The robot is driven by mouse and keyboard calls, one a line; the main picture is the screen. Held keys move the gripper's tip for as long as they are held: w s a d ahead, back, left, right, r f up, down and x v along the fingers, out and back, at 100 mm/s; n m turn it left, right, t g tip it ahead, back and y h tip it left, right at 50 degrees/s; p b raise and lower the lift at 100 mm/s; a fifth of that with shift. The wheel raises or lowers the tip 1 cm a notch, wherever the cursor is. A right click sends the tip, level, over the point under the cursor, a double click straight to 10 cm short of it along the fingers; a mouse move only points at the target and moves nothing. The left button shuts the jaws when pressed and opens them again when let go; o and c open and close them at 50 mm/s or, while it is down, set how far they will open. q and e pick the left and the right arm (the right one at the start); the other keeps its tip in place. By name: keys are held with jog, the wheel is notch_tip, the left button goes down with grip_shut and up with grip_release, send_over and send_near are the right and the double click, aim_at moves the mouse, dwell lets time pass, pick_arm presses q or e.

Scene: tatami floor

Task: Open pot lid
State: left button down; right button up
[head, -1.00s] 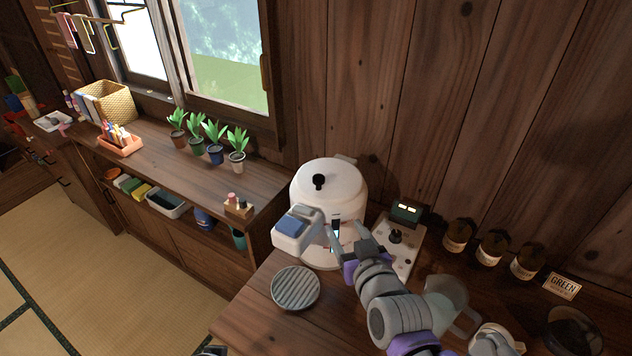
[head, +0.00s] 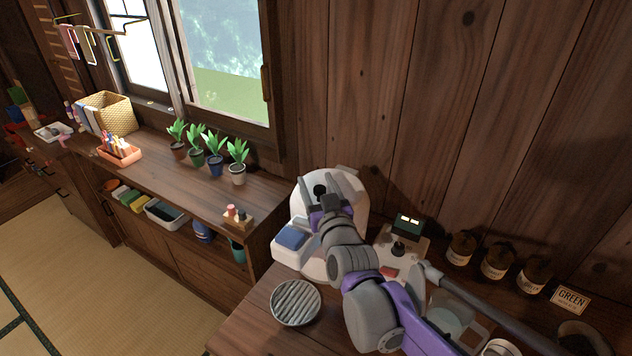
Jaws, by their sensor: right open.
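The white pot (head: 352,206) stands on the wooden counter against the plank wall. A black knob (head: 320,190) shows on its rounded white lid, which looks shut. A white part with a blue panel (head: 291,237) juts from its front left. My right gripper (head: 321,184) is open over the top of the pot, with one finger on each side of the knob. I cannot tell whether the fingers touch it. My right wrist and arm hide much of the pot's front and lower right. My left gripper is not in view.
A round ribbed dish (head: 295,303) lies on the counter in front of the pot. A control board (head: 398,246) is right of it, partly behind my arm. Several brown jars (head: 499,260) line the wall.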

jog(key=shift+w+a, duration=0.15)
jog(key=shift+w, duration=0.3)
grip_shut()
dwell(1.2)
